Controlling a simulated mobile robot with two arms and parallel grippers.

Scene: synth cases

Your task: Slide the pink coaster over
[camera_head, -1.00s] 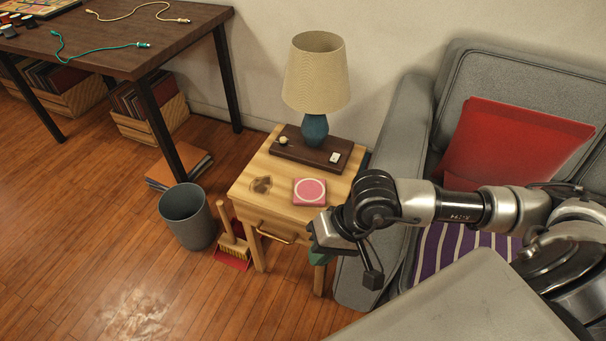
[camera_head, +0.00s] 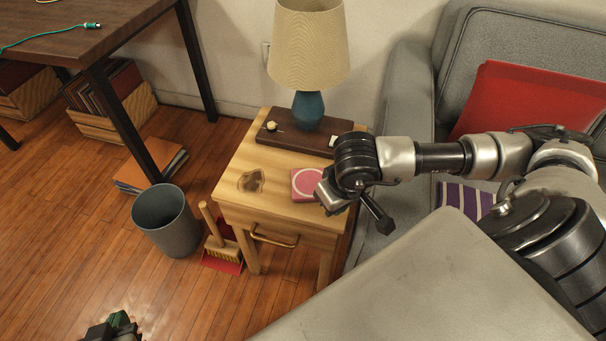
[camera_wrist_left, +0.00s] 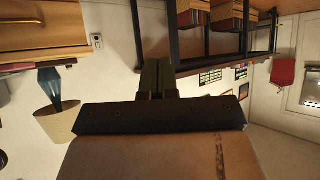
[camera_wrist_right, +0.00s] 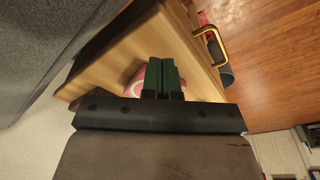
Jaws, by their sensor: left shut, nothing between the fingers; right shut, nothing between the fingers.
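The pink coaster (camera_head: 301,183) with a pale ring lies flat on the wooden side table (camera_head: 232,205), right of a dark stain (camera_head: 251,181). My right gripper (camera_head: 322,196) is at the coaster's right front side, partly covering it; whether they touch I cannot tell. In the right wrist view, its green fingers (camera_wrist_right: 161,76) are shut and empty, in front of the coaster (camera_wrist_right: 134,86). My left gripper (camera_head: 122,319) is low at the left of the head view, far from the coaster. Its fingers (camera_wrist_left: 158,76) are together and empty in the left wrist view.
A lamp (camera_head: 308,110) stands on a dark board (camera_head: 285,139) at the table's back, with a small white item (camera_head: 332,142). A bin (camera_head: 167,222) and a brush with dustpan (camera_head: 222,245) are left of the table. A grey armchair (camera_head: 403,110) stands close at right.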

